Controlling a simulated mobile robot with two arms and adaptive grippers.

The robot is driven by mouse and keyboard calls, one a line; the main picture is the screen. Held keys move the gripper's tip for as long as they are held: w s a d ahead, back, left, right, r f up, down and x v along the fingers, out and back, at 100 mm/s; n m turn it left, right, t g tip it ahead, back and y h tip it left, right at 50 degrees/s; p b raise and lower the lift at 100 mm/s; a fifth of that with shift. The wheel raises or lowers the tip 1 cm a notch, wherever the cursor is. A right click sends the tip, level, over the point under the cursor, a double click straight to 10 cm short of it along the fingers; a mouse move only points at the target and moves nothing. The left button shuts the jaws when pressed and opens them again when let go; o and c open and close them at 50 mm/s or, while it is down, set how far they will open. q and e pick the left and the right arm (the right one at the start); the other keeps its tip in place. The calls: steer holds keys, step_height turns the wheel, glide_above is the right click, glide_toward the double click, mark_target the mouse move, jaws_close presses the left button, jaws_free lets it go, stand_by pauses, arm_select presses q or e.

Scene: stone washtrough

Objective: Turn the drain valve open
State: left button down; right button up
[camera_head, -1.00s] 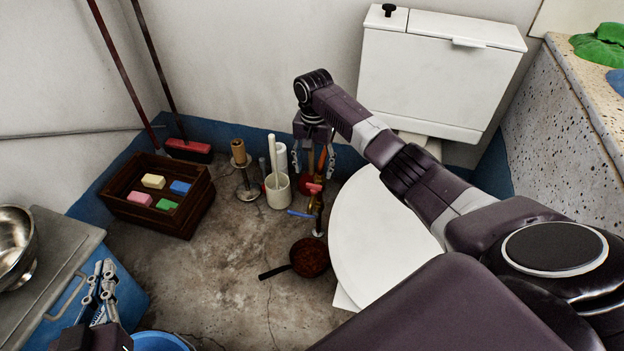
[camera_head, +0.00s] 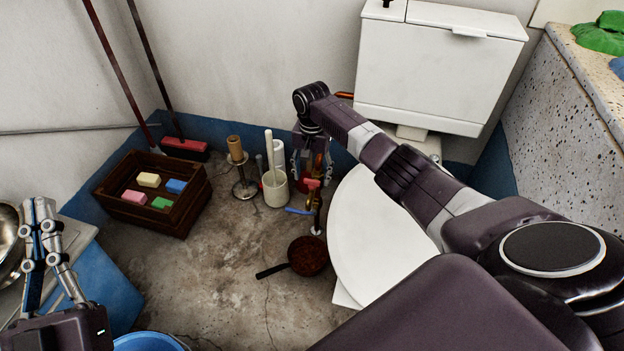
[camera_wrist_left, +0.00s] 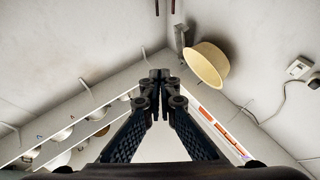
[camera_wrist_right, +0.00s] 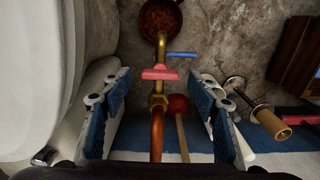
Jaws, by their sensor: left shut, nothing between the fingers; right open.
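The red handle (camera_head: 312,184) and blue lever (camera_head: 298,211) also show in the head view. I cannot tell which is the drain valve. My right gripper (camera_wrist_right: 155,88) is open and empty, its fingers on either side of the pipe, apart from the handle. In the head view my right gripper (camera_head: 311,165) hangs above the tap, pointing down. My left gripper (camera_head: 40,205) is shut and empty at the lower left.
A brown pan (camera_head: 308,256) lies on the floor below the tap. The white toilet lid (camera_head: 375,235) is close on the right. A wooden crate (camera_head: 150,215) holds several coloured blocks.

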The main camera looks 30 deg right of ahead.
arm_select(q)
steer(key=shift+s+a+r+t, duration=0.1)
steer(key=shift+s+r+t, duration=0.4)
steer(key=shift+r, duration=0.2)
steer(key=shift+s+r+t, duration=0.4)
steer(key=shift+s+r, duration=0.05)
steer(key=shift+r, duration=0.25)
arm_select(e)
steer(key=shift+f, duration=0.65)
steer(key=shift+c, duration=0.6)
steer(key=c, duration=1)
